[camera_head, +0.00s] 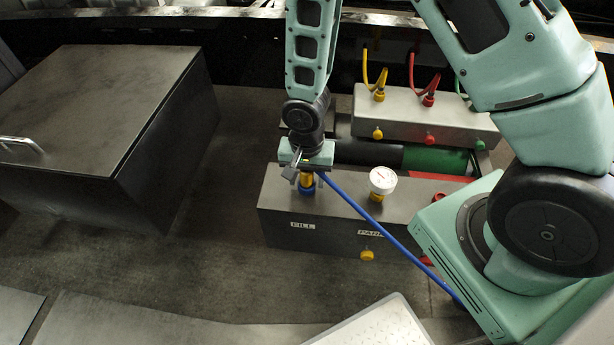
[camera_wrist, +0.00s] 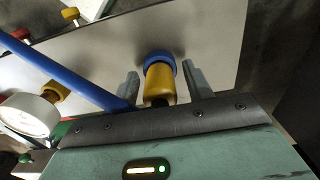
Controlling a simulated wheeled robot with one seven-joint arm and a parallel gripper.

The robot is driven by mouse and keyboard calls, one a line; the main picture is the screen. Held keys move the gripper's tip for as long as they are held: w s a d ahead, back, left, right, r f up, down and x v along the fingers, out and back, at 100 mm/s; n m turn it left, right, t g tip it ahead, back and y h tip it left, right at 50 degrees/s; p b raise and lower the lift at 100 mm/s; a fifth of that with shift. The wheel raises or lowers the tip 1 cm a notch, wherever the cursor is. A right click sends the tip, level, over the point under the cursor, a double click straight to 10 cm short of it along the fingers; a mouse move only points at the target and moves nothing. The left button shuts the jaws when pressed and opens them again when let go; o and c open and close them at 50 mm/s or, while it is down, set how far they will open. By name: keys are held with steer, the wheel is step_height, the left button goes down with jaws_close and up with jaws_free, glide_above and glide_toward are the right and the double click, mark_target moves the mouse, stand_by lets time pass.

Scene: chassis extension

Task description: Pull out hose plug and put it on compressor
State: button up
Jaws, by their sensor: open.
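The yellow hose plug (camera_wrist: 160,84) stands upright on the top of a dark grey box (camera_head: 330,228), above the label FILL. My gripper (camera_head: 304,178) is over the plug from above. In the wrist view its two fingers stand on either side of the plug, with gaps visible on both sides. Which unit is the compressor, I cannot tell for sure.
A pressure gauge (camera_head: 383,180) stands on the box right of the plug, above the PARK label (camera_head: 371,233). A grey manifold (camera_head: 425,115) with coloured hoses is behind. A large dark chest (camera_head: 100,110) is on the left, with bare floor between.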

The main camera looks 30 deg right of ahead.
steer(key=c, duration=0.7)
steer(key=o, duration=1.2)
steer(key=shift+r, duration=0.1)
step_height(320, 180, up, 17)
steer(key=shift+r+p, duration=0.15)
steer(key=shift+p, duration=0.5)
